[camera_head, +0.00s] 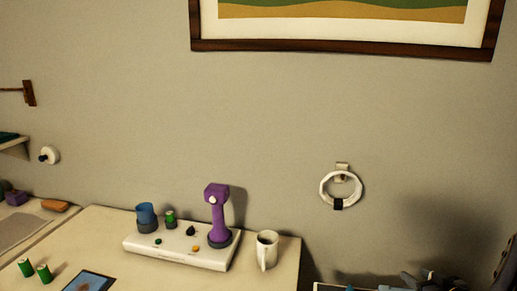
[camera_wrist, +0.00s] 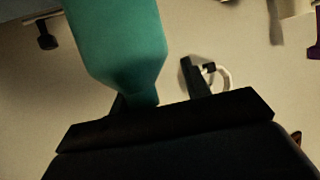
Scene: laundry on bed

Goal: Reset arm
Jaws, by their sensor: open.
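My gripper (camera_wrist: 157,92) shows in the wrist view, with its dark body across the bottom. One dark finger shows right of centre; the other is mostly hidden behind a large teal object (camera_wrist: 118,40). The jaws are apart. The teal object hangs into the picture from the top and narrows toward the gripper. I cannot tell whether it touches the fingers. The gripper is not clearly seen in the head view.
A table (camera_head: 80,230) at lower left holds a white tray (camera_head: 150,252) with a purple device (camera_head: 217,215), and a white mug (camera_head: 267,250). A white ring (camera_head: 324,190) hangs on the wall below a framed picture (camera_head: 340,45). Grey-blue shapes (camera_head: 425,281) sit at lower right, unclear.

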